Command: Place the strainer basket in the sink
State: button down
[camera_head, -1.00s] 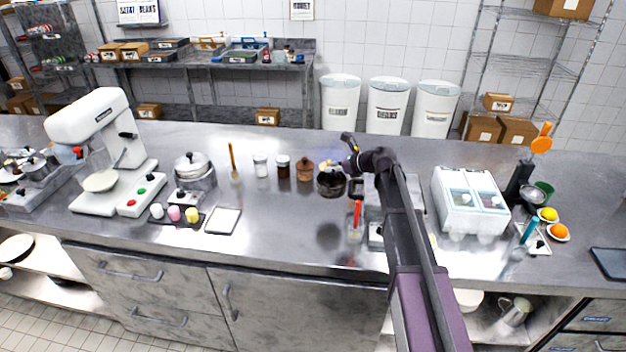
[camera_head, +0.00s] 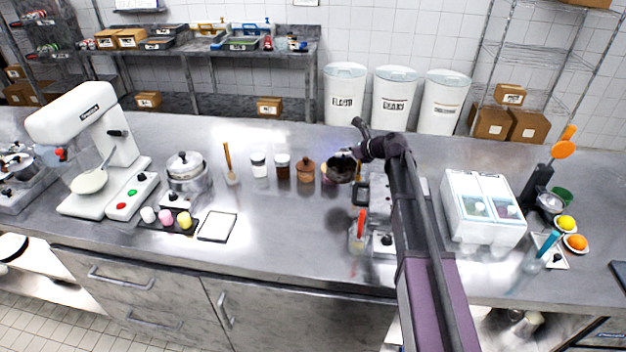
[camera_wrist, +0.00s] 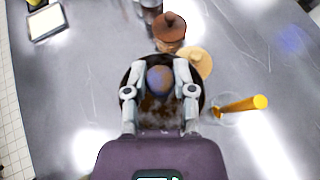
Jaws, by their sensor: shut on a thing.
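A dark round basket (camera_wrist: 152,106), which looks like the strainer basket, sits between the fingers of my gripper (camera_wrist: 160,78) in the wrist view. A rounded bluish-brown knob (camera_wrist: 160,80) shows at its middle, between the fingertips. My gripper is shut on it. In the head view the dark basket (camera_head: 341,168) is at my gripper (camera_head: 355,155), over the back-middle part of the steel counter. I cannot tell its exact height above the counter. No sink is plainly visible, and my arm hides part of the counter.
A brown lidded pot (camera_head: 305,169) and two jars stand left of the basket. A clear cup with a red-orange handle (camera_head: 358,236) is in front. A white two-lidded container (camera_head: 483,208) stands right of my arm. The counter (camera_head: 285,225) is bare at front-middle.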

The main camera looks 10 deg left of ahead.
aim_at(330, 177)
jog(key=shift+a, duration=0.2)
jog(key=shift+s+a, duration=0.15)
jog(key=shift+a, duration=0.25)
jog(key=shift+s+a+n+g, duration=0.15)
jog(key=shift+s+a, duration=0.05)
jog(key=shift+a, duration=0.6)
jog(key=shift+s+a+n+g, duration=0.15)
jog(key=shift+s+a, duration=0.05)
jog(key=shift+a, duration=0.55)
jog(key=shift+w+d+f, duration=0.1)
jog(key=shift+d, duration=0.1)
notch_tip(330, 177, down, 6)
jog(key=b, duration=0.6)
jog(key=shift+f+b, duration=1.9)
jog(key=shift+b, duration=0.15)
jog(key=shift+f, duration=0.1)
